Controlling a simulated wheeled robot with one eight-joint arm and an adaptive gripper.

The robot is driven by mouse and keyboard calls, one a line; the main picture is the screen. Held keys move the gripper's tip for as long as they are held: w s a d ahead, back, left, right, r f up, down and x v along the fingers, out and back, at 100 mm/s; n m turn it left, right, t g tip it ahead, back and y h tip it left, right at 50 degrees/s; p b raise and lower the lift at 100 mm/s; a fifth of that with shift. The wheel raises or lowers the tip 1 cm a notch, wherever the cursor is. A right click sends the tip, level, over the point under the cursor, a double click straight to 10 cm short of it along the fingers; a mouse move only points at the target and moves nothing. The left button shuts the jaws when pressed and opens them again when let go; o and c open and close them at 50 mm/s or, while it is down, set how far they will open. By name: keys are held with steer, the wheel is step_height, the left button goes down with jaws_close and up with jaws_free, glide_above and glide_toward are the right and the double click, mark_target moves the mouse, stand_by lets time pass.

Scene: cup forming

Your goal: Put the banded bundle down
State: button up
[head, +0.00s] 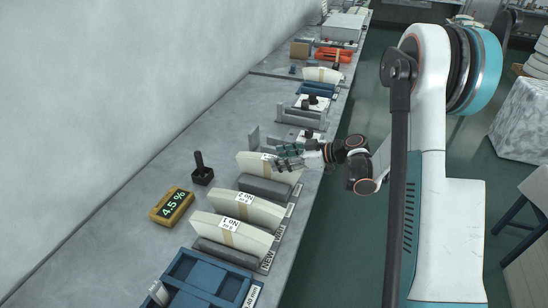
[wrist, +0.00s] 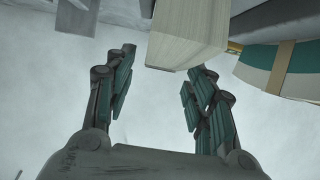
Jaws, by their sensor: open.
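A cream bundle with a tan band (head: 250,164) stands on the bench in the farthest of the labelled places, behind a grey block (head: 265,188). My gripper (head: 280,158) is at its right end, with the fingers overlapping it in the head view. In the wrist view my gripper (wrist: 164,80) is open, with its fingers wide apart. A pale block end (wrist: 188,40), probably this bundle, shows beyond the fingertips and nearer the right finger. Nothing is visibly clamped. Whether a finger touches it cannot be told.
Two more labelled, banded bundles, one (head: 258,211) and a nearer one (head: 250,240), stand closer. A yellow meter (head: 172,206) reading 4.5 % and a dark stamp-like tool (head: 202,174) lie left. A blue tray (head: 205,283) is nearest. Grey fixtures (head: 303,115) stand beyond my gripper.

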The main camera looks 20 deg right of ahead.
steer(key=p+v, duration=0.1)
steer(key=v, duration=0.7)
steer(key=shift+s+d+r+p, duration=0.15)
steer(key=shift+d+r+p, duration=0.1)
steer(key=shift+p, duration=0.1)
